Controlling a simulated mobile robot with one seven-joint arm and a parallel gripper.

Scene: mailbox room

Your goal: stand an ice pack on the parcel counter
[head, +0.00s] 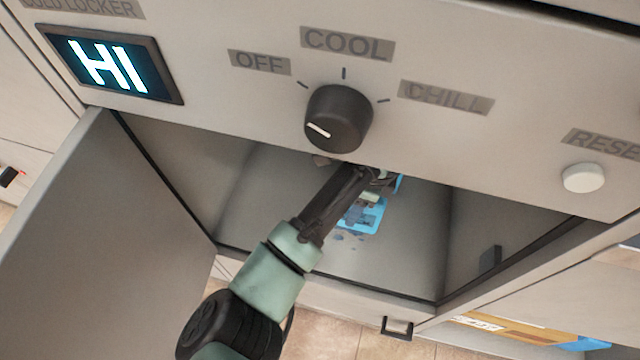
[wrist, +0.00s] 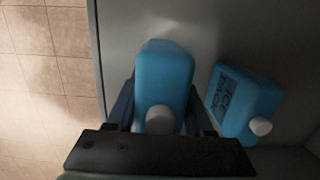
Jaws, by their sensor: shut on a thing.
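My gripper (wrist: 163,108) is shut on a blue ice pack (wrist: 165,75), with a finger on each side of it in the wrist view. A second blue ice pack (wrist: 240,104), with dark lettering and a white cap, lies tilted just to the right. In the head view my arm reaches into the open cold locker (head: 290,215). Blue ice pack surfaces (head: 362,217) show there beside my gripper, partly hidden; I cannot tell which pack is which. The parcel counter cannot be made out.
The locker door (head: 110,235) hangs open at left. Above the opening are a display (head: 108,64) reading HI, a dark knob (head: 338,118) with OFF, COOL and CHILL labels, and a white reset button (head: 583,178). The locker's side walls and upper panel are close around my arm.

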